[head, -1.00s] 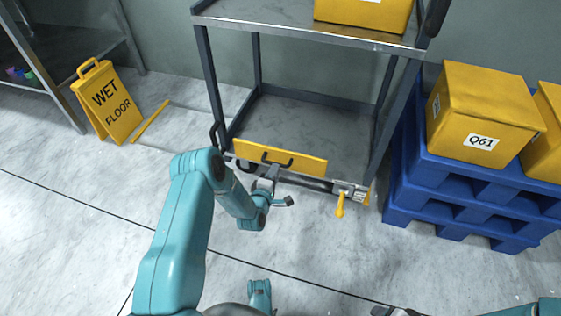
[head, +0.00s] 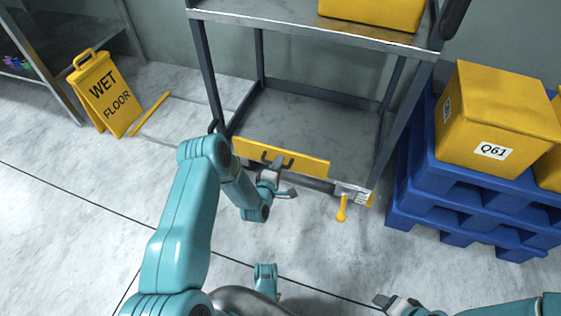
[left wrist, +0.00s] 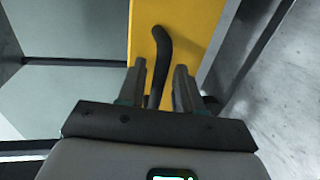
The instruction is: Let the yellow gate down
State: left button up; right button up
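The yellow gate (head: 312,167) stands upright along the front edge of the cart's lower shelf, with a dark handle on its face. It fills the upper middle of the left wrist view (left wrist: 196,22), where the curved dark handle (left wrist: 162,48) runs down between my fingers. My left gripper (head: 277,166) is at the handle, its two fingers apart, one on each side; I see gaps beside the handle. The handle's lower part is hidden by the gripper. My right gripper (head: 398,304) is low at the right, far from the gate, and its opening is unclear.
A yellow lever (head: 342,208) hangs at the right end of the cart's front rail. Blue pallets (head: 425,180) with yellow boxes (head: 490,115) stand close on the right. A wet floor sign (head: 103,95) stands on the left. The floor before the cart is clear.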

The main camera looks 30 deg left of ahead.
pick_arm(q)
jog(key=shift+w, duration=0.2)
dwell(0.3)
grip_shut()
